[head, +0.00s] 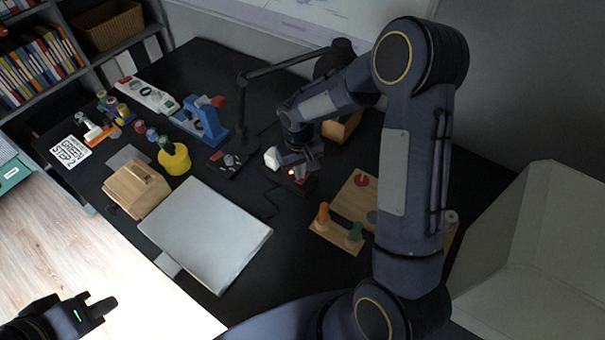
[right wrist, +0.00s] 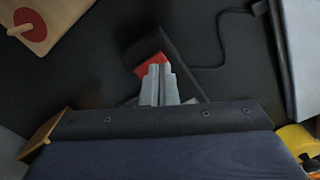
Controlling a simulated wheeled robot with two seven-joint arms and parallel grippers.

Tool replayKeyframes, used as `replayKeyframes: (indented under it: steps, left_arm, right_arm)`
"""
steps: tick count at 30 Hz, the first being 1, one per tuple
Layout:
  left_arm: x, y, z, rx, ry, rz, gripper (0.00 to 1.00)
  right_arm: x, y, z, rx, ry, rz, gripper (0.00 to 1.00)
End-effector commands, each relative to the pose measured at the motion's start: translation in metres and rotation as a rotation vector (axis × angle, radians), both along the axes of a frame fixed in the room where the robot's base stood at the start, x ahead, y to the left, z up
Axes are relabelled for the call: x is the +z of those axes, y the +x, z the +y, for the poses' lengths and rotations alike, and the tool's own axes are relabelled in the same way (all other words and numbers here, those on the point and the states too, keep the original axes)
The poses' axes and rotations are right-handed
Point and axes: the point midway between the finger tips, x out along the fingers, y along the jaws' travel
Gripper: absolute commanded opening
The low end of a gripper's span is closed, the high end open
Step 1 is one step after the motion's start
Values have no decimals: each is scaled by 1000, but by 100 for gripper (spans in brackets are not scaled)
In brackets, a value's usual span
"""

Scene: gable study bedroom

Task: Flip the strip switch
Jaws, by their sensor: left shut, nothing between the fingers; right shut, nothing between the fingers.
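The strip switch is a red rocker (head: 291,172), bright in the head view, on a dark power strip on the black desk. In the right wrist view the red switch (right wrist: 148,68) sits on the black strip (right wrist: 185,62). My right gripper (head: 299,167) is shut and empty, directly over the strip. In the right wrist view its fingertips (right wrist: 159,68) overlap the red switch and hide part of it; I cannot tell whether they touch it. My left gripper (head: 100,305) is shut and empty, at the lower left, far from the strip.
A white cube-like object (head: 272,158) is close beside the strip. A wooden peg board (head: 338,237) lies to the right, a lamp (head: 242,105) stands behind left, and a grey laptop-like slab (head: 205,235) lies in front left. A cable (right wrist: 215,67) runs from the strip.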

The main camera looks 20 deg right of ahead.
Motion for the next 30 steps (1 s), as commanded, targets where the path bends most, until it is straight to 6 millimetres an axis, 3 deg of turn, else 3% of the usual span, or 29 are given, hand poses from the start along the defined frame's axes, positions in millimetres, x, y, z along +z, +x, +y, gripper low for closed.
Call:
replayKeyframes:
  steps: [18, 30]
  left_arm:
    - [36, 0, 0, 0, 0, 0, 0]
    - [37, 0, 0, 0, 0, 0, 0]
  right_arm:
    - [53, 1, 0, -1, 0, -2, 0]
    - [56, 0, 0, -1, 0, -1, 0]
